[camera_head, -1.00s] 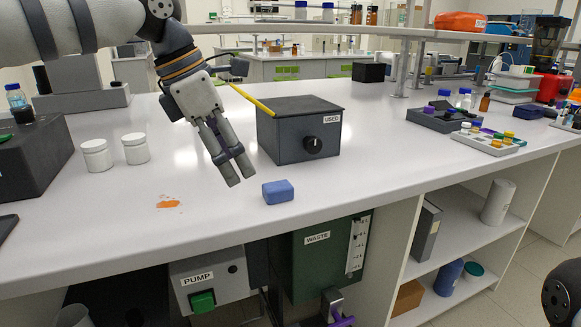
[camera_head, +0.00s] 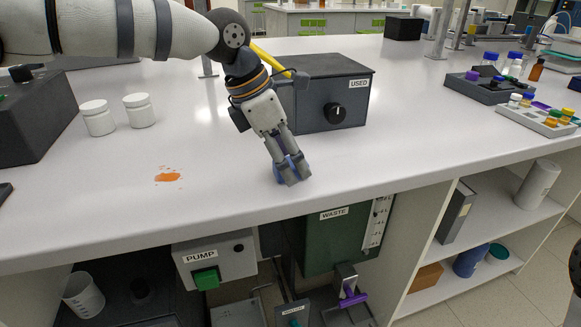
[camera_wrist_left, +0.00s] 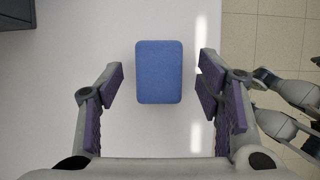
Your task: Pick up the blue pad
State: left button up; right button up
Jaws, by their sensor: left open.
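The blue pad (camera_wrist_left: 159,72) lies flat on the white bench, centred ahead of my left gripper in the left wrist view. In the head view, the pad (camera_head: 280,171) is mostly hidden behind the fingers. My left gripper (camera_head: 295,178) points down over the pad. In the left wrist view, my left gripper (camera_wrist_left: 161,92) is open, with one finger on each side and a gap between each finger and the pad. The fingers do not grip it.
A dark box marked USED (camera_head: 330,92) stands close behind the gripper. Two white jars (camera_head: 120,115) and an orange spill (camera_head: 168,177) are to the left. The bench top (camera_head: 400,160) is clear to the right. The front edge is close to the gripper.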

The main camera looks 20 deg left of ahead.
pick_arm(q)
jog(key=shift+w+f, duration=0.1)
jog(key=c, duration=1)
